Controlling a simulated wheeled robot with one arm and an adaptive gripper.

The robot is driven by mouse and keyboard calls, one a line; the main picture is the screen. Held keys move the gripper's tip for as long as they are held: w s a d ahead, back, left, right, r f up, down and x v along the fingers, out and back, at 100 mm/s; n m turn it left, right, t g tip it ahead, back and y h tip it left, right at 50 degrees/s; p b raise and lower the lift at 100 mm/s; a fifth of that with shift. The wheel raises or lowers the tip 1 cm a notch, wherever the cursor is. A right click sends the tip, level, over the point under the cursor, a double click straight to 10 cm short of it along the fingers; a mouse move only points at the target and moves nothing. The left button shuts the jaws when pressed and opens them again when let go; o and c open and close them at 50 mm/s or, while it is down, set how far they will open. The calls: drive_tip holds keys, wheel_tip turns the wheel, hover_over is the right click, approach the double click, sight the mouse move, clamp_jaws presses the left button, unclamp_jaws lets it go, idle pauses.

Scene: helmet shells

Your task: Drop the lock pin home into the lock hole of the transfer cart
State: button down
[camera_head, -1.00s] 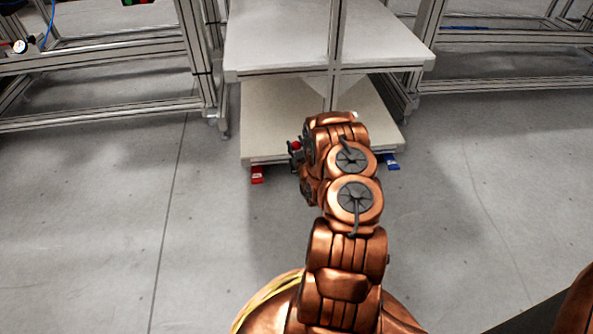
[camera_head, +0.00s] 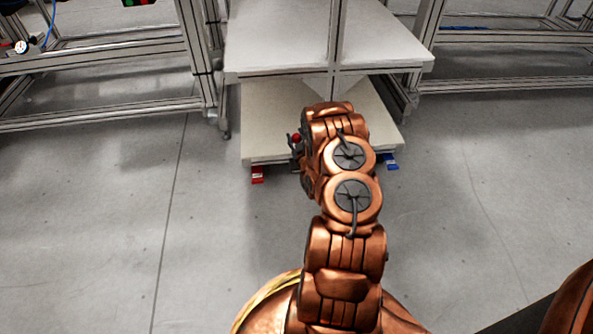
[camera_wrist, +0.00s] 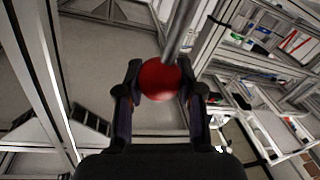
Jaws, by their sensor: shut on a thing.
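The lock pin shows a red ball knob (camera_wrist: 160,80) and, in the wrist view, a grey metal shaft (camera_wrist: 182,30) running up from it. My gripper (camera_wrist: 160,88) is shut on the knob, one finger on each side. In the head view the red knob (camera_head: 296,138) shows just left of my arm, and the gripper (camera_head: 294,146) is mostly hidden behind the wrist. The transfer cart (camera_head: 280,40) has a pale upper deck and a lower deck (camera_head: 265,115). My gripper is over the lower deck's front edge. The lock hole and the pin's tip are not visible.
A red block (camera_head: 257,175) and a blue block (camera_head: 391,162) sit at the lower deck's front edge. Metal frames (camera_head: 110,75) stand left and right of the cart. The upper deck overhangs behind my wrist. The floor in front (camera_head: 480,230) is clear.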

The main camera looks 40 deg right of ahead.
drive_tip(key=shift+r+p, duration=0.7)
drive_tip(key=shift+r, duration=1.6)
